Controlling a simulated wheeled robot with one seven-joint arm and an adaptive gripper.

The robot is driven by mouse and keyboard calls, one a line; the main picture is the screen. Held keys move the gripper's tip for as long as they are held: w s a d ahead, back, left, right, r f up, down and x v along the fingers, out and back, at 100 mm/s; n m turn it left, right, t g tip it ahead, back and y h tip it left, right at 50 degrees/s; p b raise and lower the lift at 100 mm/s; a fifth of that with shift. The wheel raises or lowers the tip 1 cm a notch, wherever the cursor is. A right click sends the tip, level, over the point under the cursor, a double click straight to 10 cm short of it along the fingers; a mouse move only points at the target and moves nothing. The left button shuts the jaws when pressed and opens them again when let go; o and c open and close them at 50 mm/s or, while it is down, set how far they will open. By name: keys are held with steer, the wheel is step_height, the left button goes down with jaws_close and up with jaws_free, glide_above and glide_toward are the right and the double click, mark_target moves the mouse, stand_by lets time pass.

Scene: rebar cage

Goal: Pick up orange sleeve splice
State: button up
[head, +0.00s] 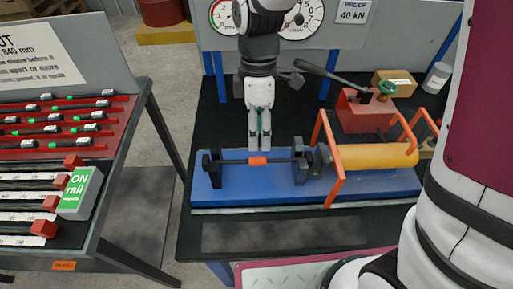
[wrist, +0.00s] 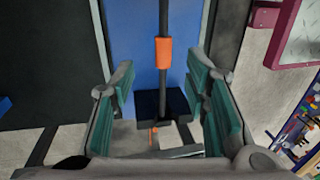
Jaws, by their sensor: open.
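The orange sleeve splice (head: 258,161) is a short sleeve around a dark bar (head: 280,160) held level between black supports on a blue bench base (head: 232,187). It also shows in the wrist view (wrist: 164,52), with the bar (wrist: 163,18) running through it. My gripper (head: 260,143) points down just above and behind the sleeve in the head view. In the wrist view my gripper (wrist: 165,98) is open, with green pads spread to either side of the bar line and nothing between them. The sleeve appears beyond the fingertips, apart from them.
A yellow cylinder (head: 375,157) inside an orange frame (head: 331,165) stands right of the bar. A red pump (head: 364,112) with a lever and a cardboard box (head: 392,82) are behind it. A sloped rack (head: 121,120) of bars stands left. The bench front (head: 285,235) is clear.

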mark_target(257, 161)
steer(key=shift+s+a+f+p, duration=0.15)
steer(key=shift+s+f, duration=0.15)
steer(key=shift+f, duration=0.85)
steer(key=shift+s+f+p, duration=0.15)
steer(key=shift+s+f, duration=0.15)
steer(key=shift+f, duration=0.85)
steer(key=shift+s+a+f+p, duration=0.15)
steer(key=shift+s+f, duration=0.15)
steer(key=shift+f, duration=0.85)
steer(key=shift+d, duration=0.1)
jaws_close()
